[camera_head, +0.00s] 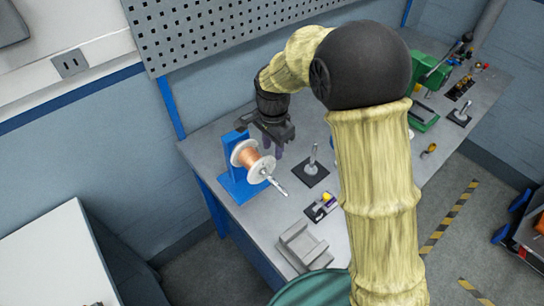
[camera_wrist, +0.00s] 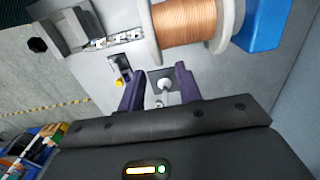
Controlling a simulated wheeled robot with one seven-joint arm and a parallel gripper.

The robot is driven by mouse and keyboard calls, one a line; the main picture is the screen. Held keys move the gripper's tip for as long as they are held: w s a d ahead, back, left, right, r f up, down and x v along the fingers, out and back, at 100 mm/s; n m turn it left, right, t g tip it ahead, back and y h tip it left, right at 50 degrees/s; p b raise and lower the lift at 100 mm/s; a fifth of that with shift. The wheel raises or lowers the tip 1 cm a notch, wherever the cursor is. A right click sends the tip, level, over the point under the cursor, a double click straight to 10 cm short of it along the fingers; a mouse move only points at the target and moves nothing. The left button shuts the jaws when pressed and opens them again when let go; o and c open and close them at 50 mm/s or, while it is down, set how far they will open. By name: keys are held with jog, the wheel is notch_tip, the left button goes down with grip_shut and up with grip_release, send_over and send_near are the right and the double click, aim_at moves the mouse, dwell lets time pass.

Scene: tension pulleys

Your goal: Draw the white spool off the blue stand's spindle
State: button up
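The white spool (camera_head: 241,150), wound with copper wire, sits on the spindle (camera_head: 277,186) of the blue stand (camera_head: 237,187). The spindle's metal end sticks out past the spool toward the front right. My gripper (camera_head: 272,152) is just behind and to the right of the spool, apart from it. In the wrist view the spool (camera_wrist: 228,22) is at the top, the blue stand (camera_wrist: 264,28) at the top right and the spindle (camera_wrist: 118,40) at the top left. My gripper's two purple fingers (camera_wrist: 160,88) are spread with nothing held between them.
A black base with an upright metal post (camera_head: 312,170) stands right of the spool. A small block with a yellow part (camera_head: 322,207) and a grey holder (camera_head: 302,246) lie near the front edge. A pegboard (camera_head: 220,30) rises behind. A green vise (camera_head: 425,80) stands farther right.

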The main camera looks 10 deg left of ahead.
aim_at(273, 161)
notch_tip(273, 161, down, 6)
jog(key=shift+r+p, duration=0.1)
jog(key=shift+p, duration=0.45)
jog(key=shift+c, duration=0.4)
grip_shut()
